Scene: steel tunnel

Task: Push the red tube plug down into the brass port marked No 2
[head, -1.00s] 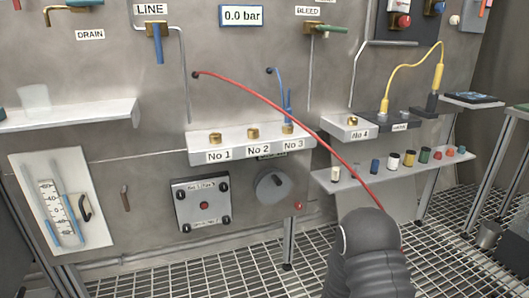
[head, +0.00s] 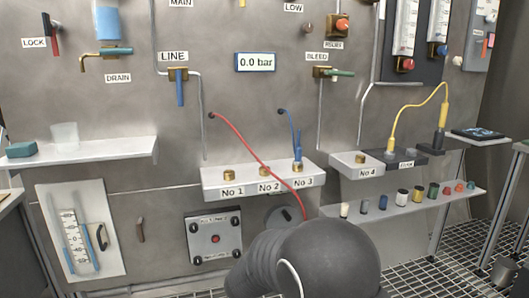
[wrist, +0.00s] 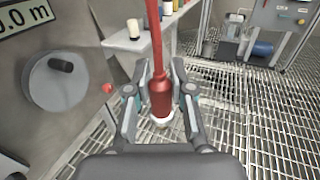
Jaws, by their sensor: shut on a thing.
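The red tube (head: 246,145) runs from a hole in the steel wall down to behind my dark arm in the head view. In the wrist view my gripper (wrist: 161,92) is shut on the red plug (wrist: 160,98), with the tube rising from its top and a pale tip at its lower end. Bare floor grating shows below the plug. The brass port No 2 (head: 264,172) stands on the white ledge (head: 212,190) between No 1 (head: 229,169) and No 3. The red tube crosses in front of it. My gripper is hidden in the head view.
A blue plug (head: 298,152) stands in port No 3. Port No 4 (head: 361,156) is on a separate block at right. Several spools and small caps stand on the lower shelf (head: 402,204). A round knob (wrist: 60,80) juts from the wall beside my gripper.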

